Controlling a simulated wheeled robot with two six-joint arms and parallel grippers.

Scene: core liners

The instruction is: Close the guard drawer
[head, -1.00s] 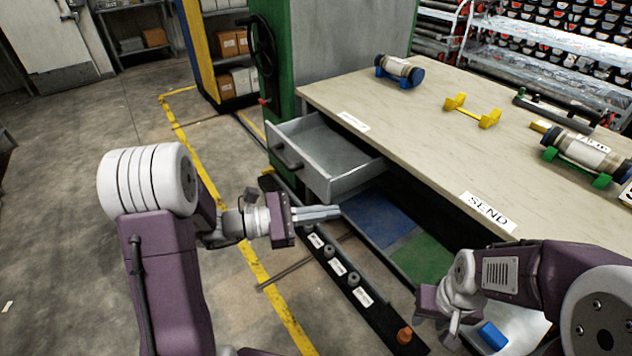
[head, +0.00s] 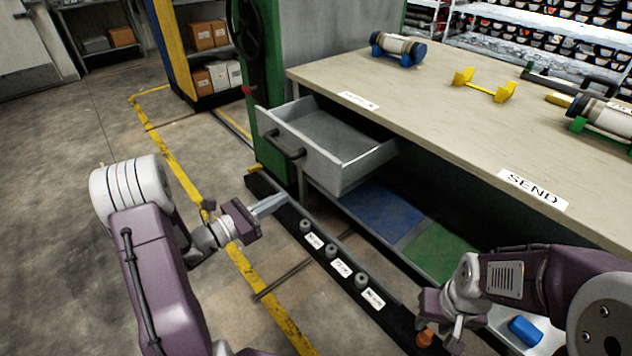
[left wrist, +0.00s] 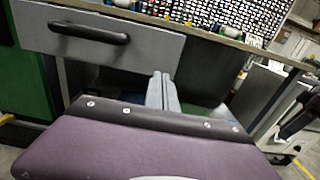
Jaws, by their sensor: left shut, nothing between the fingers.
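The grey guard drawer (head: 325,146) stands pulled out from under the left end of the bench, its tray empty. Its dark handle (head: 283,145) is on the front face. In the left wrist view the drawer front (left wrist: 150,48) and handle (left wrist: 88,33) fill the upper left. My left gripper (head: 271,204) is shut and empty, below and in front of the drawer front, apart from it. Its closed fingers show in the left wrist view (left wrist: 162,92). My right gripper (head: 432,335) is at the lower right, far from the drawer; its fingers cannot be made out clearly.
The bench top (head: 430,115) carries a blue-ended core liner (head: 397,48), a yellow cradle (head: 484,84) and a green-ended liner (head: 605,118). A black rail with labelled knobs (head: 335,265) runs below the drawer. Blue (head: 375,212) and green (head: 440,250) panels lie under the bench. Floor at left is clear.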

